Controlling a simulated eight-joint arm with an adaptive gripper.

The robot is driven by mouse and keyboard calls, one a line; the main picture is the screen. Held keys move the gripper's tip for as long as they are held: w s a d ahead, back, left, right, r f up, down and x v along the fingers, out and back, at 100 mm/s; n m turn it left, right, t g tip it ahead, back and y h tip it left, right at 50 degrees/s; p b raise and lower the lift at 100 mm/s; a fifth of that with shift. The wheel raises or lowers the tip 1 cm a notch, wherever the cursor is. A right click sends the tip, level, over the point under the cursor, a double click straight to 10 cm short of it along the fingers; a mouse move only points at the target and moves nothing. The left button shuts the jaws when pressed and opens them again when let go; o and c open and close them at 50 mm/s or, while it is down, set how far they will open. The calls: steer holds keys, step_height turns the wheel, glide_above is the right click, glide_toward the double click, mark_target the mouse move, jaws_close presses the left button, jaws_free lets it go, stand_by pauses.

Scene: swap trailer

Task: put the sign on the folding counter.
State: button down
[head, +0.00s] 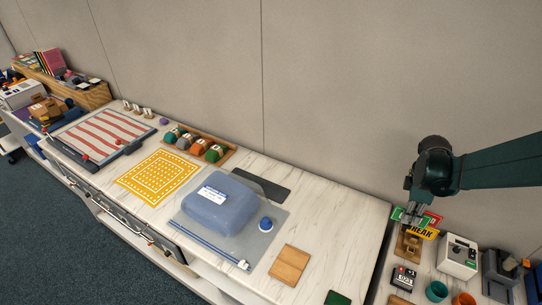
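A sign (424,232) with a yellow face and black letters, of which "EAK" can be read, stands at the right, with red and green parts around it. My gripper (411,217) is right at the sign's upper left and overlaps it in the picture. Its fingers are small and dark here, so I cannot tell whether they are open or shut on the sign. A wooden piece (408,245) is just below the sign. The long pale marbled counter (340,217), which looks like the folding counter, runs along the wall to the left of my gripper.
A grey-white box (458,256) and cups (437,291) stand at the right.

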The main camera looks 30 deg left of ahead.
steer(key=s+a+r+n+p, duration=0.1)
steer(key=s+a+r+p, duration=0.1)
steer(key=a, duration=0.9)
steer(key=s+a+r+n+p, duration=0.1)
steer(key=a+r+n, duration=0.1)
steer(key=a, duration=0.9)
steer(key=shift+s+a+r+p, duration=0.15)
steer(key=shift+s+r+p, duration=0.25)
steer(key=shift+r, duration=0.45)
glide_above(341, 221)
step_height(341, 221, down, 6)
steer(key=shift+f, duration=0.15)
steer(key=shift+f, duration=1.85)
steer(key=shift+f+b, duration=0.25)
steer(key=shift+b, duration=0.15)
steer(key=c, duration=2.7)
jaws_free()
steer(key=shift+r, duration=0.1)
